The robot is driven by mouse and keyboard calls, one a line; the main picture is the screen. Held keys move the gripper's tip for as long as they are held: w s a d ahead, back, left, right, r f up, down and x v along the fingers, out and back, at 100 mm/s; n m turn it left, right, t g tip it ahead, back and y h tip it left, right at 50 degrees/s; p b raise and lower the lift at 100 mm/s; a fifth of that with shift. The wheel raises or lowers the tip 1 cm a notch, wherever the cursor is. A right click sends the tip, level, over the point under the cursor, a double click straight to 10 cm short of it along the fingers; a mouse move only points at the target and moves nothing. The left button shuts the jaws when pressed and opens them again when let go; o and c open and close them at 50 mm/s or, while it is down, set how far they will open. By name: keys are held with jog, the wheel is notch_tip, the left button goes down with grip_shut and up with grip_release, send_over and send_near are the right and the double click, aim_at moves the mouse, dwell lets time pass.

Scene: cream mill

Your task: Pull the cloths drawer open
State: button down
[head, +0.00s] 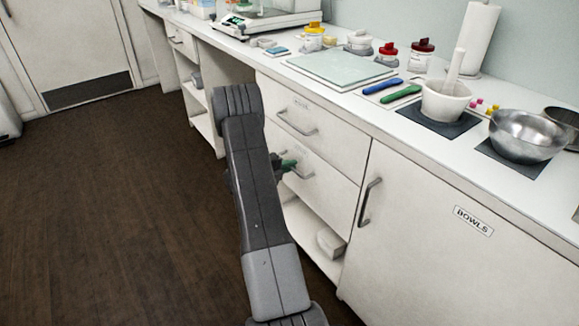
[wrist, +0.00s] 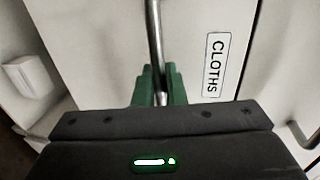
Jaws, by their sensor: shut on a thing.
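The cloths drawer (wrist: 210,25) has a white front with a CLOTHS label (wrist: 217,65) in the wrist view. Its metal bar handle (wrist: 154,35) runs down between the green fingertips of my gripper (wrist: 158,88), which are shut on it. In the head view the drawer is the lower of two drawers (head: 325,178), with my gripper (head: 288,165) at its handle. My arm hides the left part of the drawer there. I cannot tell whether the drawer front stands out from the cabinet.
An upper drawer (head: 290,103) sits above it. Below is an open shelf with a white box (head: 331,242). A BOWLS cupboard door (head: 420,240) with a bar handle stands to the right. The counter above holds a mortar (head: 445,100) and a steel bowl (head: 527,137). The dark floor (head: 120,210) is clear.

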jog(key=f+p+v, duration=0.2)
jog(key=f+v, duration=0.1)
jog(key=v, duration=1.3)
jog(key=a+f+p+v, duration=0.1)
jog(key=f+p+v, duration=0.2)
jog(key=v, duration=1.3)
jog(key=shift+s+a+f, duration=0.3)
jog(key=shift+s+a, duration=0.05)
jog(key=shift+s, duration=0.2)
jog(key=c, duration=1.6)
grip_release()
jog(key=shift+c, duration=0.2)
jog(key=v, duration=1.3)
jog(key=shift+s+a+p, duration=0.25)
jog(key=shift+a+p, duration=0.1)
jog(key=shift+p, duration=0.1)
